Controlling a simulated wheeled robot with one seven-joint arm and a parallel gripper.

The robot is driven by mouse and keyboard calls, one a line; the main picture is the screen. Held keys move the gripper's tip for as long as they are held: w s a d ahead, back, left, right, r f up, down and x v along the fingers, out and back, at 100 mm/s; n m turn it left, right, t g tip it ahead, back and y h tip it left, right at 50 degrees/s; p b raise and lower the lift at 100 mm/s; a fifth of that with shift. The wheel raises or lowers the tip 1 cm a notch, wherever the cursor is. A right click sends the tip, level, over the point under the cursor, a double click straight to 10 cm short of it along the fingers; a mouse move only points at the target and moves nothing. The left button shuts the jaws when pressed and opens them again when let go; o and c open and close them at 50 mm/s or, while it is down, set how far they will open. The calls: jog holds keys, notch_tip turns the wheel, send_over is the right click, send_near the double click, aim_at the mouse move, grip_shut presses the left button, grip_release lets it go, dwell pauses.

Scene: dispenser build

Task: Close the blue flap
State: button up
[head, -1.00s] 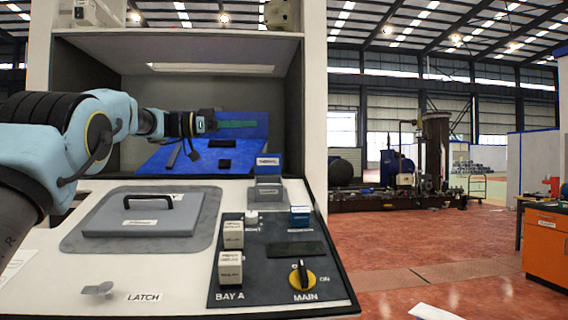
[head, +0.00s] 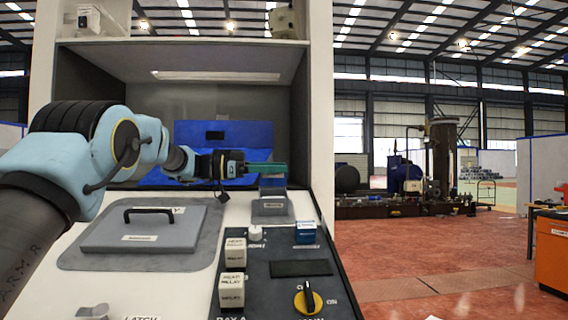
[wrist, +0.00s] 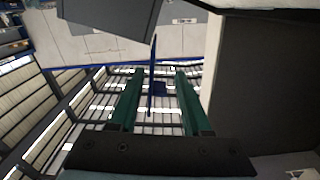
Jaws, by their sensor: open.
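The blue flap (head: 272,184) stands raised on a small grey block at the right of the console, partly hidden by my gripper in the head view. My gripper (head: 280,168) reaches in from the left at the height of the flap's upper part. In the wrist view its two green fingers (wrist: 158,95) are apart, and a thin blue plate (wrist: 154,60), which looks like the flap edge-on, shows between them. I cannot tell whether either finger touches it.
A grey hatch with a black handle (head: 148,211) lies left of the block. White relay blocks (head: 233,252), a blue switch (head: 305,232) and a yellow MAIN knob (head: 308,299) stand in front. A blue panel (head: 245,133) lies inside the recess behind.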

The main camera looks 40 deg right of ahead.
jog(key=shift+x, duration=1.15)
grip_shut()
